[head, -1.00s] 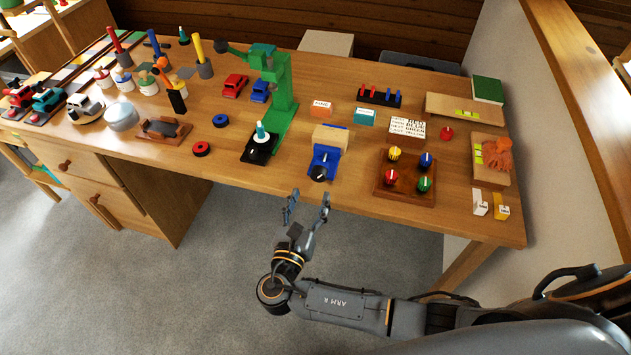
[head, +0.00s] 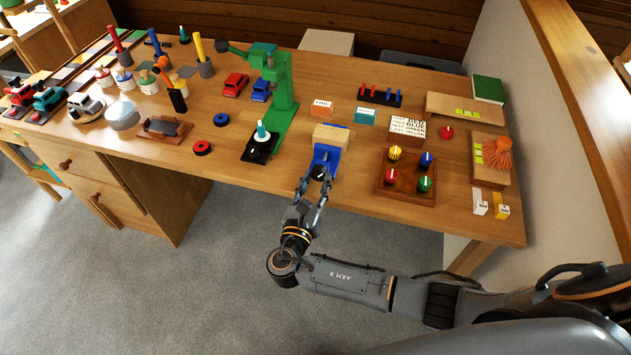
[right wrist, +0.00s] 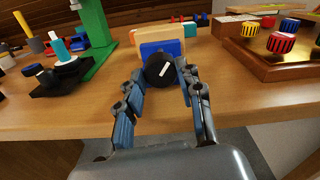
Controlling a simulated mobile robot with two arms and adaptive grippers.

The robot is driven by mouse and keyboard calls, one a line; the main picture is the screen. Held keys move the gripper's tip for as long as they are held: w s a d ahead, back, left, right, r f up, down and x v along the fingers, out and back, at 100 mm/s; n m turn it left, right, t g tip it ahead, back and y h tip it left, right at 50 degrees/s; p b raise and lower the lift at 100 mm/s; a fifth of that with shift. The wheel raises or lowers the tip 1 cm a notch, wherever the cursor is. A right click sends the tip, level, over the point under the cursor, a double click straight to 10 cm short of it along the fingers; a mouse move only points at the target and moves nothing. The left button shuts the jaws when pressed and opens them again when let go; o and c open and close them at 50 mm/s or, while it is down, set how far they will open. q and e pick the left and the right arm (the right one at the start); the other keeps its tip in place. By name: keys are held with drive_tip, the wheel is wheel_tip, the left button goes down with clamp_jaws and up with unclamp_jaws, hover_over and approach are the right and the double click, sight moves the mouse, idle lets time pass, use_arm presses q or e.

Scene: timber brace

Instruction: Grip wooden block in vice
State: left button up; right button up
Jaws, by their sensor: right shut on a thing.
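The blue vice (head: 327,158) stands at the table's front edge, with the wooden block (head: 331,136) at its top between the blue jaws. In the right wrist view the block (right wrist: 165,32) shows behind the blue front jaw (right wrist: 162,48). The vice's black knob (right wrist: 159,70) with a white mark faces me. My right gripper (head: 319,177) is at the knob, its fingers on either side and shut on it; the fingers also show in the right wrist view (right wrist: 160,88). Whether the jaws touch the block is hard to tell. My left gripper is not in view.
A wooden board with several coloured knobs (head: 405,185) lies close on the right. The floor before the table is free.

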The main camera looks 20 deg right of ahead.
drive_tip(key=shift+m, duration=0.4)
drive_tip(key=m, duration=0.3)
drive_tip(key=shift+m+b, duration=0.65)
drive_tip(key=shift+m, duration=0.95)
drive_tip(key=o, duration=1.2)
drive_tip(key=shift+c, duration=0.2)
drive_tip(key=v, duration=1.2)
